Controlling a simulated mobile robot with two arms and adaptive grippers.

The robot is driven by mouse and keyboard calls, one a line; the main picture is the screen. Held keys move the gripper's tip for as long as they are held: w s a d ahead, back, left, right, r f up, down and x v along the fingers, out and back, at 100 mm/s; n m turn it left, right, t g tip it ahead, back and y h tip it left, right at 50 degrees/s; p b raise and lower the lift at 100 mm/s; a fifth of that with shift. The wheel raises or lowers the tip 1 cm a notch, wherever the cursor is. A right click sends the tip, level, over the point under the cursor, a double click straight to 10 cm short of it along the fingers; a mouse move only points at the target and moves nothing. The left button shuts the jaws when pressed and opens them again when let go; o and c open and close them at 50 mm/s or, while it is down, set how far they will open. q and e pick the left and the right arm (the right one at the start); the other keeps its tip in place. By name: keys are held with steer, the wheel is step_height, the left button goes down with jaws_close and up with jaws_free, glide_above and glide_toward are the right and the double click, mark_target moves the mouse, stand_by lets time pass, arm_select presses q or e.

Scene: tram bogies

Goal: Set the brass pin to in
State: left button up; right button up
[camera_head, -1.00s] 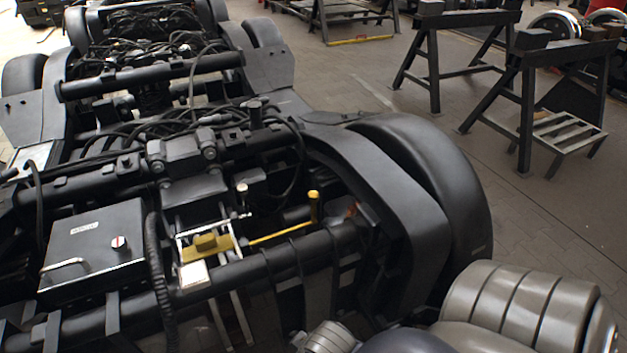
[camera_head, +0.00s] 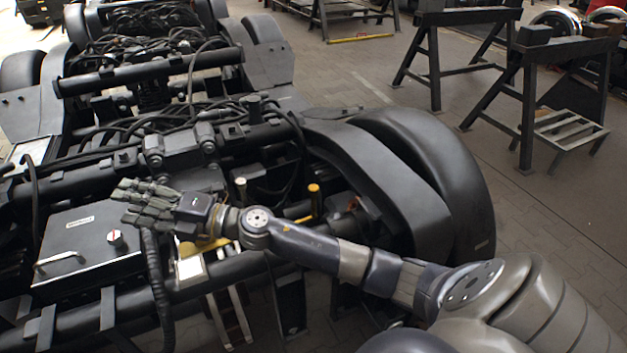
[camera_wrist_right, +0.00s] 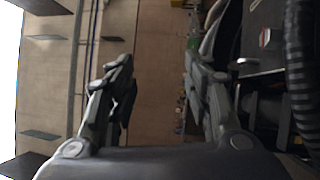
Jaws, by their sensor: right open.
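A brass-coloured upright piece (camera_head: 314,198) stands on the near bogie, with a short bit of yellow rod (camera_head: 303,219) at its foot. A yellow plate (camera_head: 212,244) shows partly beneath my right wrist; the rest of it is hidden by my arm. I cannot tell which of these is the brass pin. My right gripper (camera_head: 124,203) is open and empty, left of the brass piece and above the dark box, its fingers pointing left. In the wrist view its fingers (camera_wrist_right: 155,78) are spread with nothing between them. My left gripper is not in view.
A curved black wheel cover (camera_head: 430,165) bounds the right side. Trestles (camera_head: 520,100) stand on open floor beyond.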

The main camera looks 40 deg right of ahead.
step_height(320, 180, down, 3)
steer(key=w+n+g, duration=0.1)
steer(key=n+g, duration=0.4)
steer(key=n, duration=0.1)
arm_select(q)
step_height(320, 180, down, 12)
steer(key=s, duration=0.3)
arm_select(e)
steer(key=n+g+h, duration=0.2)
steer(key=g+h, duration=0.8)
steer(key=h, duration=0.3)
glide_toward(314, 187)
step_height(314, 187, down, 9)
steer(key=shift+s+a+b, duration=0.1)
steer(key=shift+a+b, duration=0.05)
steer(key=shift+b, duration=0.65)
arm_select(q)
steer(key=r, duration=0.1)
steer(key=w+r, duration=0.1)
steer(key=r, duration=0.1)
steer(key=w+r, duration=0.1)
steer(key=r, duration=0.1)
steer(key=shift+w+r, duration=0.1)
arm_select(e)
jaws_close()
